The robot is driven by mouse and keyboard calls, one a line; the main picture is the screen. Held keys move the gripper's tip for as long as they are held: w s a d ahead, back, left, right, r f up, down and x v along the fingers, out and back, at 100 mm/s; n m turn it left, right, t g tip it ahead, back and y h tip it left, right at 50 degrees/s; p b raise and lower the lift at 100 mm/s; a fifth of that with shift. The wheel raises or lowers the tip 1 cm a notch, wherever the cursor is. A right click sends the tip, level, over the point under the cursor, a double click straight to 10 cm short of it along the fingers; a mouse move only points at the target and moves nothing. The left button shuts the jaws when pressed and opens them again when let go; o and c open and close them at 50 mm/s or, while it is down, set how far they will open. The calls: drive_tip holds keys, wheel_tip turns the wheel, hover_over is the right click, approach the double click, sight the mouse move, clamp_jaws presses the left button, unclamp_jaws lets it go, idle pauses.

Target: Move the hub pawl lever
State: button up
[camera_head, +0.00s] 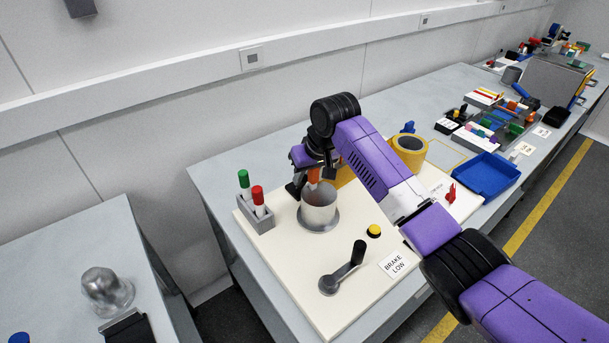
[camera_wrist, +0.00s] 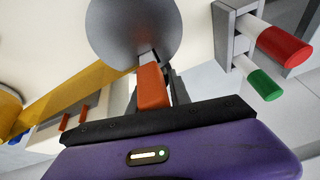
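The hub is a grey metal cylinder (camera_head: 319,205) on a round base on the cream board; the wrist view shows it as a large grey disc (camera_wrist: 133,28). An orange lever (camera_head: 313,176), which I take to be the hub pawl lever, shows at the hub's upper rim. The lever (camera_wrist: 153,88) also shows in the wrist view, pointing toward the hub. My gripper (camera_head: 305,184) is at the hub from behind. Its dark fingers lie close along both sides of the lever and appear shut on it. The lever's foot is partly hidden.
A grey holder with green and red pegs (camera_head: 258,203) stands left of the hub. A black crank handle (camera_head: 345,266), a yellow button (camera_head: 374,231) and a "BRAKE LOW" card (camera_head: 398,264) are in front. A yellow ring (camera_head: 409,150) and blue tray (camera_head: 487,176) are right.

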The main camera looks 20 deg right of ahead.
clamp_jaws()
idle(1.1)
